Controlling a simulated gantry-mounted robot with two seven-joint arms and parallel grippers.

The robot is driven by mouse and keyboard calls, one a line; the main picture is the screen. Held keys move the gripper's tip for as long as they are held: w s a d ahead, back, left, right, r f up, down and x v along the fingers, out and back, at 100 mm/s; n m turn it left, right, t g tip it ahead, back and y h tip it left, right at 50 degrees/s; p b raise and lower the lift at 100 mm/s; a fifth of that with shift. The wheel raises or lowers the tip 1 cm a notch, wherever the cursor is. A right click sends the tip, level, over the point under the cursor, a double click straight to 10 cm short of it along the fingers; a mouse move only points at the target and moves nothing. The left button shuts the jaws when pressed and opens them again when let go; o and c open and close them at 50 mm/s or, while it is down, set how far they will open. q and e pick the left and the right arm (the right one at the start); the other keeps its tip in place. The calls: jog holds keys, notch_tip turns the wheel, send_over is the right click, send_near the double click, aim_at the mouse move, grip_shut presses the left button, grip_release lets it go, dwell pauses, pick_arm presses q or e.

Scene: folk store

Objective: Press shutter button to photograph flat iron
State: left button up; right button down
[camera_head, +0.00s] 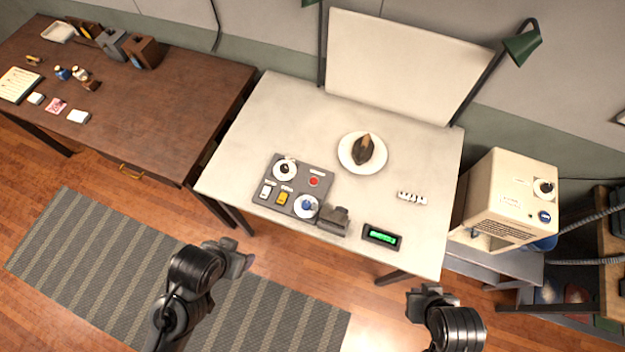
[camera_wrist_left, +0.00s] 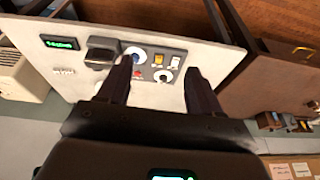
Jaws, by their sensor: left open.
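The dark flat iron (camera_head: 367,151) stands on a round white plate (camera_head: 346,163) on the pale table. A grey control panel (camera_head: 300,185) lies at the table's front left, with a red button (camera_head: 314,182), a white dial (camera_head: 285,170), a yellow switch (camera_head: 282,198) and a blue-centred knob (camera_head: 307,206). Its labels are too small to read, so I cannot tell which control is the shutter. My left gripper (camera_head: 240,260) is open and empty, in front of the table, apart from the panel; its fingers (camera_wrist_left: 158,78) also show in the left wrist view. My right gripper (camera_head: 427,292) is near the front right corner.
A dark boxy device (camera_head: 334,220) sits beside the panel, and a green-lit display (camera_head: 382,237) lies to its right. Small white pieces (camera_head: 412,198) are at the right. A white backboard (camera_head: 405,65) and green lamp (camera_head: 522,43) stand behind. A brown desk (camera_head: 150,110) is left.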

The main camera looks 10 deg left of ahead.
pick_arm(q)
jog(key=shift+a, duration=0.1)
jog(key=shift+c, duration=0.3)
jog(key=shift+a, duration=0.1)
jog(key=c, duration=0.7)
grip_shut()
dwell(0.7)
